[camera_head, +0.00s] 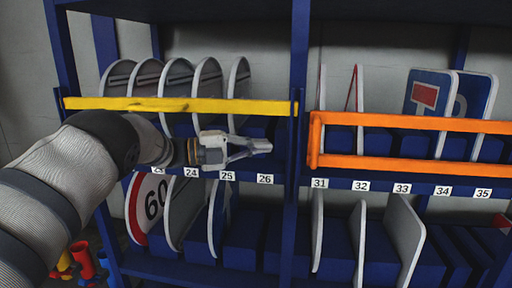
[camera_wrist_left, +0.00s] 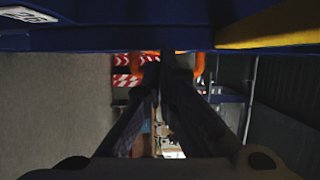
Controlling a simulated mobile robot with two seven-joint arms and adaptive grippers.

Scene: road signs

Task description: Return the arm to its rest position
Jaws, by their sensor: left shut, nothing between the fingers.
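My left arm comes in from the left in the head view and reaches across the front of the blue shelf rack (camera_head: 298,60). My left gripper (camera_head: 266,147) is shut and empty, in front of the shelf edge above the labels 25 and 26 and below the yellow bar (camera_head: 180,105). In the left wrist view the fingers (camera_wrist_left: 165,62) lie close together, with a blue shelf edge (camera_wrist_left: 120,38) across the top. My right gripper is not in view.
Round signs (camera_head: 239,80) stand behind the yellow bar. An orange bar (camera_head: 410,120) guards the right bay with rectangular signs (camera_head: 425,95). A 60 sign (camera_head: 150,207) and other panels stand on the lower shelf. Red and yellow objects (camera_head: 82,262) are at the lower left.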

